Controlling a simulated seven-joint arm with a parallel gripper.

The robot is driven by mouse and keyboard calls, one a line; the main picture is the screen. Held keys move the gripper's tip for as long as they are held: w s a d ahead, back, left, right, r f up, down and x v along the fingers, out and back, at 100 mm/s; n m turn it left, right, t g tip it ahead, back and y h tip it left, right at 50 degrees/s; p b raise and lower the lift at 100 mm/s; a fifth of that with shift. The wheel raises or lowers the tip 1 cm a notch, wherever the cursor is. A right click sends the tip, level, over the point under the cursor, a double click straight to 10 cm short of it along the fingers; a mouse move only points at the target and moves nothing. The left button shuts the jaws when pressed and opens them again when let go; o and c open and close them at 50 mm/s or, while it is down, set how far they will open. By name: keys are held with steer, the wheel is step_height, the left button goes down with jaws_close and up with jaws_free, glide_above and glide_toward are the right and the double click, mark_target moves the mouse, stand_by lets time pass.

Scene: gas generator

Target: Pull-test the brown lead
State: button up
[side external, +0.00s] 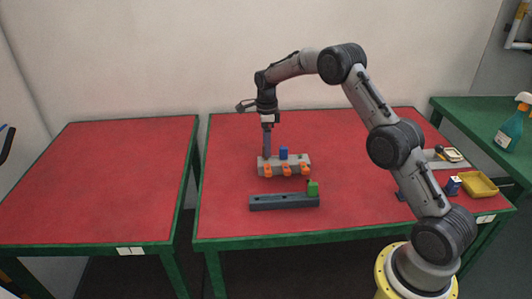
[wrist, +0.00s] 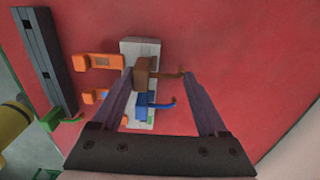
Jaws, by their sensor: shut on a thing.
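The brown lead (wrist: 146,70) has a brown block and a short wire with a curled end, seated at one end of the grey terminal block (wrist: 141,48). My gripper (wrist: 158,76) is down over it, with one fingertip against the brown block and the other by the wire end. In the side external view my gripper (side external: 267,152) stands over the left end of the terminal block (side external: 263,160), hiding the brown lead. The blue lead (wrist: 146,105) sits beside the brown one and stands up in the side view (side external: 283,153). Orange levers (wrist: 98,61) stick out from the terminal block's side.
A dark rail (side external: 280,202) lies in front of the terminal block, with a green lead (side external: 313,187) at its right end. A yellow tray (side external: 479,184) and a small blue item (side external: 453,185) are at the right. The red table's left part (side external: 228,150) is clear.

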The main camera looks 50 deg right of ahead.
steer(key=shift+f, duration=0.6)
stand_by(0.6)
steer(key=o, duration=1.5)
steer(key=shift+c, duration=0.2)
steer(key=shift+r, duration=3.55)
